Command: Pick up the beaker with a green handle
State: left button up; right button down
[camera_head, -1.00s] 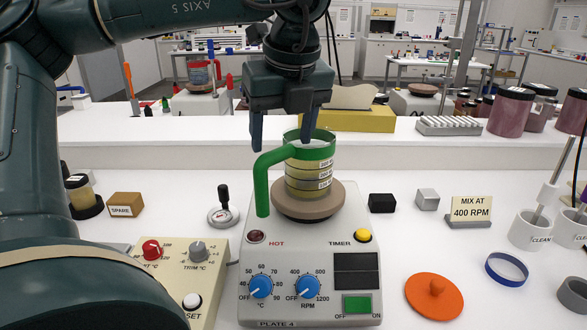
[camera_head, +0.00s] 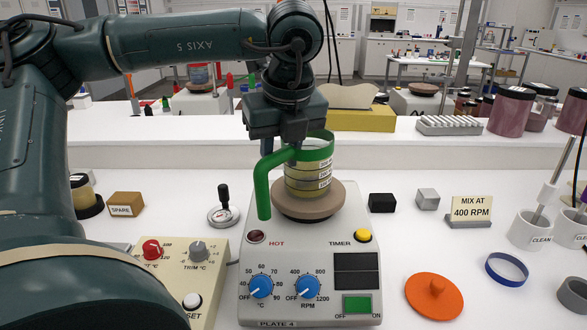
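The beaker with a green handle (camera_head: 264,190) stands upright on the round brown top (camera_head: 309,209) of the hot plate. It has a green rim band, a yellowish body and white labels. Its handle arches out to the left and hangs down. My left gripper (camera_head: 283,151) points down at the beaker's rim, by the top of the handle. Its fingers are mostly hidden behind the green band and handle, so I cannot tell whether they touch it or how far apart they are. My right gripper is out of view.
The hot plate (camera_head: 307,256) has blue knobs and a green switch. A beige control box (camera_head: 183,272) is at its left. An orange lid (camera_head: 434,296), a blue ring (camera_head: 506,269) and a sign (camera_head: 470,209) are at the right. A raised white ledge (camera_head: 180,145) runs behind.

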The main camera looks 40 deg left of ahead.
pick_arm(q)
grip_shut()
dwell(0.6)
